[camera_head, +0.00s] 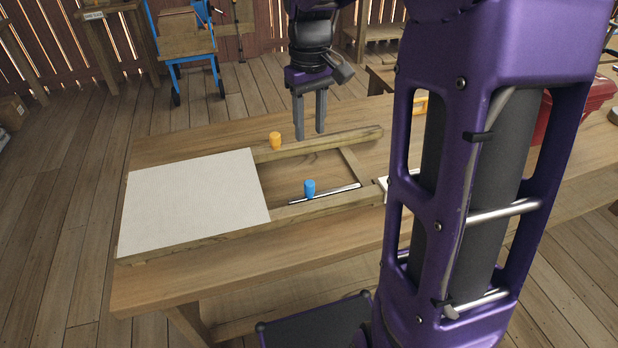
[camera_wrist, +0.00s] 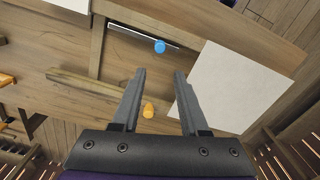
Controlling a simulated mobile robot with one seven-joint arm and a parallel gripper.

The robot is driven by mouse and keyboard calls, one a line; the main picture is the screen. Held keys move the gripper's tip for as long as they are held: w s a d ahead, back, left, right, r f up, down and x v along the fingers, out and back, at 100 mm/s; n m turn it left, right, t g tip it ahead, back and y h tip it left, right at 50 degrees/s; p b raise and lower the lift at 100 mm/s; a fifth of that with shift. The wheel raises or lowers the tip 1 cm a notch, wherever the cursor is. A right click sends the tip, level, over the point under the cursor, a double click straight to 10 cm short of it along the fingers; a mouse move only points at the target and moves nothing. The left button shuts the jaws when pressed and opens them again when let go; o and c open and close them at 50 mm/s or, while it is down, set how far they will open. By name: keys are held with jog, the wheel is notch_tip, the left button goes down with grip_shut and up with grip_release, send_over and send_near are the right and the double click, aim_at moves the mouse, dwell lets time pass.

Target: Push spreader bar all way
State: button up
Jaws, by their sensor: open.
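A wooden frame (camera_head: 320,137) lies on the workbench, its left part covered by a white sheet (camera_head: 195,200). A short wooden crosspiece (camera_head: 354,166) spans the rails at the open right end; I cannot tell for sure whether it is the spreader bar. A thin metal strip (camera_head: 335,192) runs along the near rail, with a blue peg (camera_head: 310,188) at it. An orange peg (camera_head: 276,141) stands by the far rail. My gripper (camera_head: 309,136) is open and empty, pointing down above the far rail. In the wrist view, the blue peg (camera_wrist: 160,46) and orange peg (camera_wrist: 148,110) both show.
The workbench (camera_head: 190,280) has bare wood in front of the frame. A red box (camera_head: 580,108) and a yellow-handled item (camera_head: 420,104) are to the right, partly behind my arm. A blue-framed cart (camera_head: 185,45) stands on the floor behind.

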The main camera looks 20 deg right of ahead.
aim_at(310, 182)
notch_tip(310, 182, down, 17)
jog(key=b, duration=0.3)
grip_shut()
dwell(0.3)
